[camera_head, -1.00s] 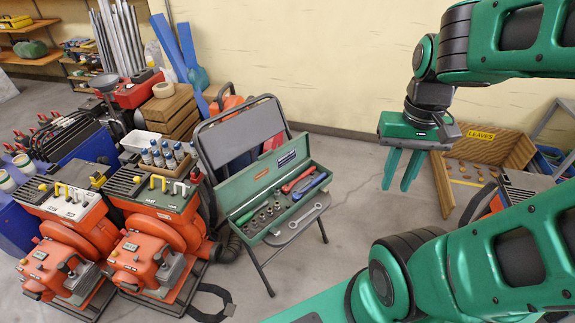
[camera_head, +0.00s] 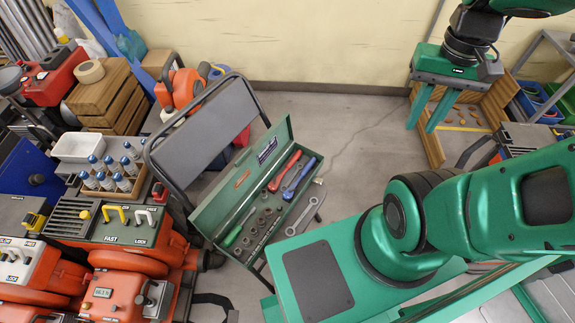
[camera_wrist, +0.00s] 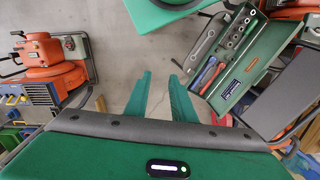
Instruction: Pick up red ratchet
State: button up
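The red ratchet (camera_head: 285,172) lies in the open green toolbox (camera_head: 218,192) on the folding chair, beside a blue-handled ratchet (camera_head: 299,177). The red one also shows in the wrist view (camera_wrist: 212,79), at the toolbox's near end next to the blue one (camera_wrist: 203,73). My gripper (camera_head: 427,127) hangs in the air to the right of the toolbox, fingers pointing down, apart and empty. In the wrist view its two green fingers (camera_wrist: 160,98) have bare floor between them, and the toolbox is up and to the right of them.
A folding chair (camera_head: 200,125) has its backrest behind the toolbox. Several sockets and a wrench (camera_head: 301,217) lie near the ratchets. Orange machines (camera_head: 125,297) crowd the left. A wooden crate (camera_head: 432,140) stands behind my gripper. Open floor (camera_head: 345,130) lies between chair and wall.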

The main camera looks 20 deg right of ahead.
jog(key=shift+w, duration=0.1)
jog(key=w+f, duration=0.5)
jog(key=w, duration=0.5)
jog(key=m+t+y, duration=0.1)
jog(key=m+t, duration=0.1)
jog(key=m, duration=0.2)
send_over(289, 165)
jog(key=d, duration=0.1)
jog(key=f, duration=3.7)
jog(key=shift+d+f, duration=0.1)
jog(key=shift+d, duration=0.1)
jog(key=f, duration=0.2)
jog(key=a+f, duration=0.1)
jog(key=f, duration=0.1)
jog(key=shift+s, duration=0.1)
jog(key=shift+f, duration=0.65)
